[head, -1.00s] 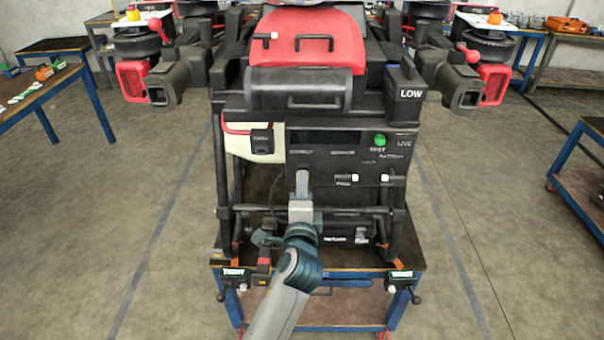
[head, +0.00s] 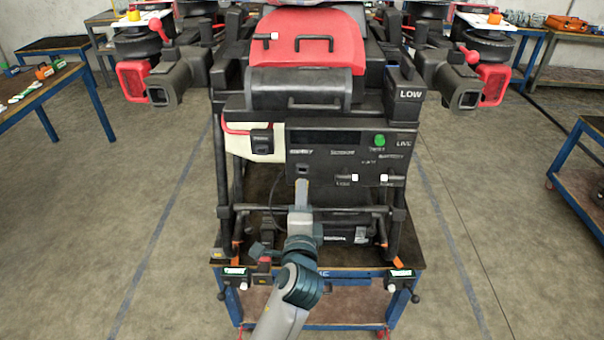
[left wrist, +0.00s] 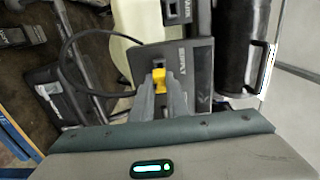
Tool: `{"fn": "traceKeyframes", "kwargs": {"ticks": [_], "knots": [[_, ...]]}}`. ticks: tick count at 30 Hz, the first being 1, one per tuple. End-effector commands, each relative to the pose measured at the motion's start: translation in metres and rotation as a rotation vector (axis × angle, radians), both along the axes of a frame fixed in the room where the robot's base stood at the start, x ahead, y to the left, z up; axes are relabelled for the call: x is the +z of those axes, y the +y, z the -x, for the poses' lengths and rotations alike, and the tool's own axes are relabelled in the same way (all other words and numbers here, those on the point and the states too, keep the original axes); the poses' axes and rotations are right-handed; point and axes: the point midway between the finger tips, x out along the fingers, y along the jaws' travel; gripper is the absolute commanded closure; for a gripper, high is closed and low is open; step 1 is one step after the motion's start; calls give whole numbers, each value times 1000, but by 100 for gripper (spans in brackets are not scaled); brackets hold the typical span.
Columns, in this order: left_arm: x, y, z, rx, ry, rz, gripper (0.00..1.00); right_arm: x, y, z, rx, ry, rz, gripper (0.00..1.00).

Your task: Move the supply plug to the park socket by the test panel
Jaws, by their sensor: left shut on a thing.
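The supply plug (left wrist: 159,79) shows as a yellow block between my fingertips in the left wrist view. My left gripper (head: 302,186) is shut on it, just below the supply socket (head: 303,169) on the dark test panel (head: 335,160). The socket face shows uncovered in the head view. In the left wrist view my gripper (left wrist: 160,88) points at the panel (left wrist: 185,70), with the dark socket opening just beyond the plug. A black cable (left wrist: 68,72) loops at the left. The plug is mostly hidden in the head view. I cannot tell which opening is the park socket. My right gripper is not in view.
A small black labelled block (head: 262,140) sits on the pale tank left of the panel. A green button (head: 380,140) and two white-tipped switches are on the panel. Frame bars (head: 340,210) cross below it. The drone stands on a blue-framed cart (head: 340,275).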

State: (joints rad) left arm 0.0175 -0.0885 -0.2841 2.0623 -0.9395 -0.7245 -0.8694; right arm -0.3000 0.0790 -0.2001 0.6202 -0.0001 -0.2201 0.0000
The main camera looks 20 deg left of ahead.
Motion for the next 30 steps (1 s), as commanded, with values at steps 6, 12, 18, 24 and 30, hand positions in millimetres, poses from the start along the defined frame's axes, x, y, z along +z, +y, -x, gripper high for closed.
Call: {"fn": "traceKeyframes", "kwargs": {"ticks": [6,12,18,24,30], "knots": [[0,-2,7,-1,0,1,100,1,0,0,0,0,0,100],[0,-3,11,-1,1,1,100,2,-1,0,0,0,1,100],[0,-3,11,-1,0,1,100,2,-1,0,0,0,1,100],[-3,-2,14,-4,0,-1,100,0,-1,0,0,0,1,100],[-21,9,41,-36,-2,-9,100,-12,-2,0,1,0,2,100]]}}
